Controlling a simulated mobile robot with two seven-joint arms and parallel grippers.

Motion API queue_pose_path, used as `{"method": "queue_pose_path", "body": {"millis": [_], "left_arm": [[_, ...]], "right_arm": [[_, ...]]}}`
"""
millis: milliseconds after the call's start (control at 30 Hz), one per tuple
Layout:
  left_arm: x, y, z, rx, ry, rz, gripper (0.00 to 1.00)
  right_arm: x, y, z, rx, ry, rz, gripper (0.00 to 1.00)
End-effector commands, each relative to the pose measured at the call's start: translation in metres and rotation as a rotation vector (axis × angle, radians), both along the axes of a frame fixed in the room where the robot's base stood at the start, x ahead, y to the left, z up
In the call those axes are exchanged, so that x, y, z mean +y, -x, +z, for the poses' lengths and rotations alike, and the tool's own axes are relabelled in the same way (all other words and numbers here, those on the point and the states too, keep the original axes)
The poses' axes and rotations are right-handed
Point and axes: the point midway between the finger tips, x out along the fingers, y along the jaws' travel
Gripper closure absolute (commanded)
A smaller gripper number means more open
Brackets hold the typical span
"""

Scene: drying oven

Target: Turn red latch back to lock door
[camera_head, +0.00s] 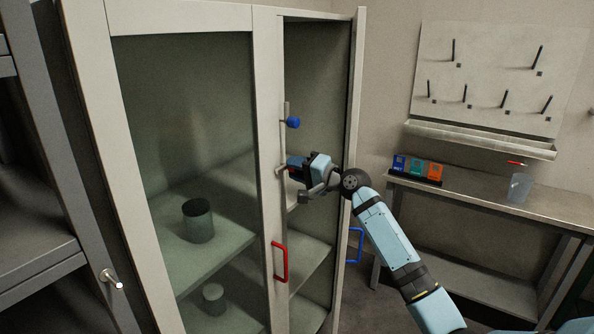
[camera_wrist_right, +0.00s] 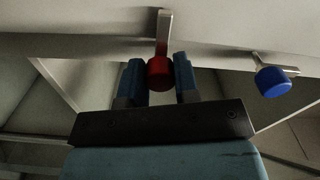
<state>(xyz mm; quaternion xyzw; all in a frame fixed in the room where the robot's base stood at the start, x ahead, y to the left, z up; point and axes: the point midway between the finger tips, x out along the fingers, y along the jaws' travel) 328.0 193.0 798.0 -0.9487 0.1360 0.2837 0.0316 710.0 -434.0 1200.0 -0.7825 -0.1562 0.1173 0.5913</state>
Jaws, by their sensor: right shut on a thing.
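The red latch knob (camera_wrist_right: 160,72) sits between the two blue fingers of my right gripper (camera_wrist_right: 159,82) in the right wrist view. The gripper is shut on it. The knob hangs from a metal bar (camera_wrist_right: 165,30) on the cabinet frame. In the head view my right gripper (camera_head: 293,163) is at the middle post of the drying oven (camera_head: 268,100) and hides the red knob. The left glass door (camera_head: 123,120) lies against that post, with a red handle (camera_head: 280,262) lower down. My left gripper is in neither view.
A blue latch knob (camera_head: 293,122) is just above my gripper; it also shows in the right wrist view (camera_wrist_right: 272,81). A blue handle (camera_head: 355,245) is at lower right. A grey bench (camera_head: 470,190) with coloured boxes (camera_head: 416,168) and a clear beaker (camera_head: 519,187) stands right.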

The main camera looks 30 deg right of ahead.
Motion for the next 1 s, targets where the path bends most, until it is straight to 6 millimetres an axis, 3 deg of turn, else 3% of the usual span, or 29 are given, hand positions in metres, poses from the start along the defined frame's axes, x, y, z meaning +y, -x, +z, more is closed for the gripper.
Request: {"method": "queue_pose_path", "body": {"millis": [267,300,400,767,1000], "left_arm": [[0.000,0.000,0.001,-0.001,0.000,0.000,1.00],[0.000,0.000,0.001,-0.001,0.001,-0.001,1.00],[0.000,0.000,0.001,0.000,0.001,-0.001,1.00],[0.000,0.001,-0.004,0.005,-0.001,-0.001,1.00],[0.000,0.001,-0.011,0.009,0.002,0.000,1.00]], "right_arm": [[-0.001,0.000,0.005,-0.009,0.000,-0.003,0.95],[-0.001,0.000,0.005,-0.009,0.000,-0.003,0.64],[-0.001,0.000,0.004,-0.007,0.000,-0.002,0.46],[-0.003,0.006,0.000,-0.002,0.001,-0.003,0.46],[-0.020,0.048,-0.002,-0.001,0.005,-0.001,0.46]]}}
